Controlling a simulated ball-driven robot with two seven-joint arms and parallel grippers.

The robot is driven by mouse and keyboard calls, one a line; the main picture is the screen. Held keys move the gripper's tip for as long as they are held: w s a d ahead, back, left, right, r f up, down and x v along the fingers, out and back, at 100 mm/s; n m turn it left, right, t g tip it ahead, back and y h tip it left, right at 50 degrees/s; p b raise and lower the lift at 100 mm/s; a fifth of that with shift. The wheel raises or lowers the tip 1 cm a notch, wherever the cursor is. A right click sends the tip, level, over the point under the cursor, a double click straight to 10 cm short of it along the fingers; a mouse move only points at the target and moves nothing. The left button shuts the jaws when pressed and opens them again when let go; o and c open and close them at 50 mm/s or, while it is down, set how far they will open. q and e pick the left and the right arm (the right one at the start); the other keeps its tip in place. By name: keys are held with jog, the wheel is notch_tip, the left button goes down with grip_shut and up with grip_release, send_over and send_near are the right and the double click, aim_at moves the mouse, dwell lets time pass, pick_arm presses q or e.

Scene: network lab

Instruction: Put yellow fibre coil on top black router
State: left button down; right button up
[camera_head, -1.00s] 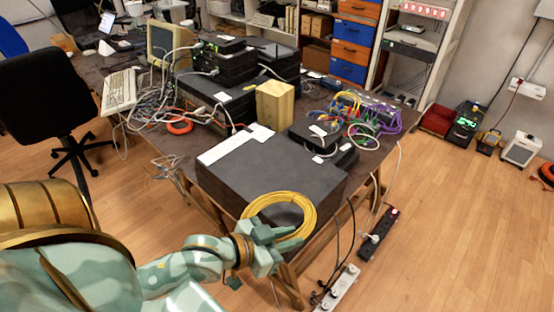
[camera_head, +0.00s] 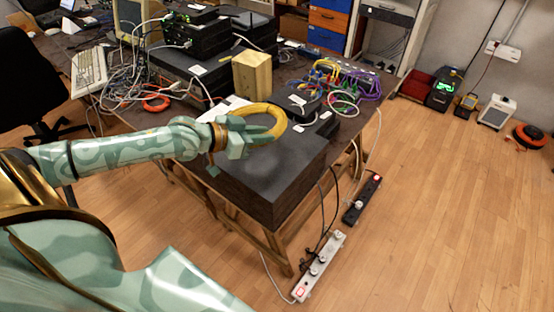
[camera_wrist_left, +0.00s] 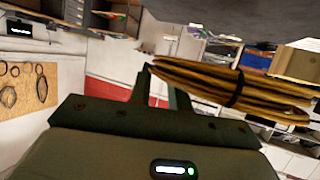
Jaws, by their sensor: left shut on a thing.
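My left gripper (camera_head: 240,138) is shut on the near-left side of the yellow fibre coil (camera_head: 272,109). It holds the coil over the far part of a large dark box at the table's near corner. In the left wrist view the coil (camera_wrist_left: 225,83) is a bundle with a dark tie, seen edge-on beside the fingers (camera_wrist_left: 160,88). A small black router-like box (camera_head: 298,103) sits just beyond the coil. Black network boxes (camera_head: 198,38) are stacked at the back left; which is the task's router I cannot tell. My right gripper is out of view.
The large dark box (camera_head: 265,185) has a mostly clear top. A wooden block (camera_head: 252,75) stands behind the coil. Coloured cables (camera_head: 345,82) crowd the right of the table, and grey cables (camera_head: 130,75) tangle at the left. Power strips (camera_head: 320,265) lie on the floor.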

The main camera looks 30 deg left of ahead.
pick_arm(q)
jog(key=b, duration=0.1)
send_over(279, 165)
notch_tip(279, 165, down, 5)
jog(key=shift+f, duration=0.15)
notch_tip(279, 165, down, 4)
jog(key=shift+r+b, duration=0.25)
jog(key=shift+b, duration=0.7)
jog(key=shift+r, duration=0.15)
jog(key=c, duration=1.3)
grip_release()
jog(key=shift+s+a+r, duration=0.1)
jog(key=shift+s, duration=0.15)
jog(key=p+v, duration=0.4)
jog(key=v, duration=0.7)
jog(key=shift+s+r+p, duration=0.2)
jog(key=shift+s+p, duration=0.05)
jog(key=shift+p, duration=0.05)
